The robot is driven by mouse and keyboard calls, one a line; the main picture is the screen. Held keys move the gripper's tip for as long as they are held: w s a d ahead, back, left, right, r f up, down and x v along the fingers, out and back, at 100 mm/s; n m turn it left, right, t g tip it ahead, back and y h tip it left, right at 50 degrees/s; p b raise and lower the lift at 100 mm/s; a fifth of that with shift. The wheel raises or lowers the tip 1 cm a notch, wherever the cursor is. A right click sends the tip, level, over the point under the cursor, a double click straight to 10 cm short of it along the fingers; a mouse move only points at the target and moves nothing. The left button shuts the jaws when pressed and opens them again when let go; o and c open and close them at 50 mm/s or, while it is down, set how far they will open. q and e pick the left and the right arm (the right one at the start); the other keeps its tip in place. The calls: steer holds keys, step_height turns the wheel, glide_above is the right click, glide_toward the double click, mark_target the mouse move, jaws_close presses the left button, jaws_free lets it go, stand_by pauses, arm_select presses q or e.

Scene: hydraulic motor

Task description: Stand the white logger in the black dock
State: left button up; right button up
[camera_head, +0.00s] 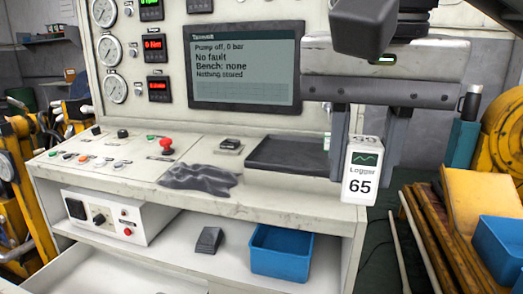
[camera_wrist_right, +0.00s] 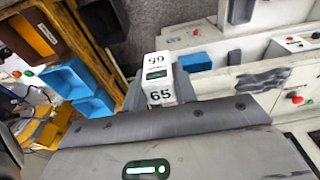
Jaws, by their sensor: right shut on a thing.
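The white logger (camera_head: 360,178), marked 65 with a small green-line screen, is upright between the fingers of my right gripper (camera_head: 368,160). The gripper is shut on it and holds it in front of the bench's right end. In the right wrist view the logger (camera_wrist_right: 158,82) sits between the fingertips, its top and marked face visible. A small black piece on a pale base (camera_head: 230,145) sits on the bench top, left of the logger; it looks like the black dock, but is too small to be sure. My left gripper is not in view.
A dark tray (camera_head: 262,166) lies on the bench beside a crumpled grey cloth (camera_head: 198,179). A red knob (camera_head: 166,146) stands further left. The shelf below holds a blue bin (camera_head: 281,254) and a dark wedge-shaped piece (camera_head: 209,240). A screen panel (camera_head: 246,90) rises behind.

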mark_target(364, 184)
steer(key=shift+s+d+f, duration=0.1)
steer(key=shift+s+f, duration=0.1)
steer(key=shift+s, duration=0.15)
steer(key=shift+w+d+f, duration=0.1)
steer(key=shift+d+f, duration=0.05)
steer(key=shift+f, duration=0.2)
steer(key=w+f, duration=0.1)
steer(key=w+d+f, duration=0.1)
steer(key=f, duration=0.1)
steer(key=shift+w, duration=0.3)
steer(key=w+d+f+n, duration=0.1)
steer(key=d+f, duration=0.3)
steer(key=f, duration=0.6)
steer(key=w+d+f+n, duration=0.1)
steer(key=d+f, duration=0.3)
steer(key=f, duration=0.7)
steer(key=shift+d+n+p, duration=0.15)
steer(key=shift+n+p, duration=0.2)
steer(key=shift+n, duration=0.25)
steer(key=shift+f, duration=0.1)
